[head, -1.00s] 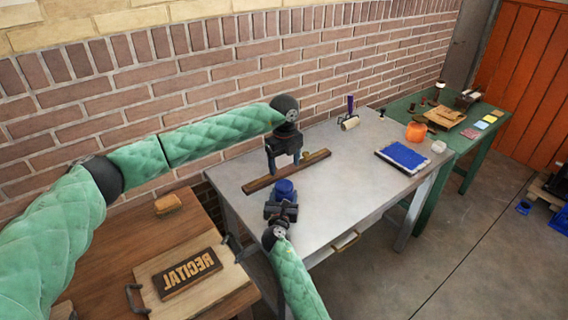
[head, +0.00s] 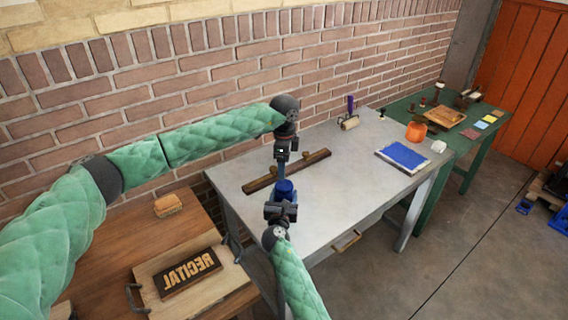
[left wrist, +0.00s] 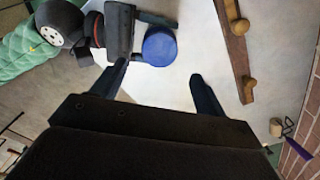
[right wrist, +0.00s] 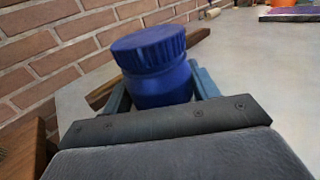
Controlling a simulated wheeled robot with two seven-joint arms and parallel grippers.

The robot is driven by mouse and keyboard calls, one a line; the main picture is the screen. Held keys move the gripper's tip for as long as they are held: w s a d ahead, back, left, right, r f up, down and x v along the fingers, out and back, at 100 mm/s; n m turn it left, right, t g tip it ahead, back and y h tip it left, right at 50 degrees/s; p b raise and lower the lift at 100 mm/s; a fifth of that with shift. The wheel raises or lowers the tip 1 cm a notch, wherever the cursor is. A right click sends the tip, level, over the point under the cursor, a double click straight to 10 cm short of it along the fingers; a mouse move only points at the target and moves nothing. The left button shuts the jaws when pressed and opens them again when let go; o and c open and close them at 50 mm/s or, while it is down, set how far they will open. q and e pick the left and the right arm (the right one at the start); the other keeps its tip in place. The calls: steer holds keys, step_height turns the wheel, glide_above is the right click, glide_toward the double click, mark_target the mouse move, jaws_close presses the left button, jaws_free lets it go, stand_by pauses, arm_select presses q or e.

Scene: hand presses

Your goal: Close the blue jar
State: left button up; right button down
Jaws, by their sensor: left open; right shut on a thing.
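The blue jar (head: 284,190) stands upright on the grey table, with its ridged blue lid (right wrist: 149,46) on top. Whether the lid is seated tight I cannot tell. My right gripper (right wrist: 163,95) is shut on the jar's body from the near side, below the lid. It also shows in the head view (head: 281,210). My left gripper (head: 282,168) is open and empty, pointing down close above and behind the jar. In the left wrist view the lid (left wrist: 159,46) lies beyond the open fingers (left wrist: 160,80), near the left one.
A wooden rail with knobs (head: 316,158) lies on the grey table (head: 340,195) just behind the jar, by the brick wall. A blue pad (head: 403,156) and an orange container (head: 416,132) are to the right. The table's middle right is clear.

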mark_target(284, 184)
steer(key=shift+f, duration=0.1)
arm_select(q)
steer(key=shift+f, duration=4.05)
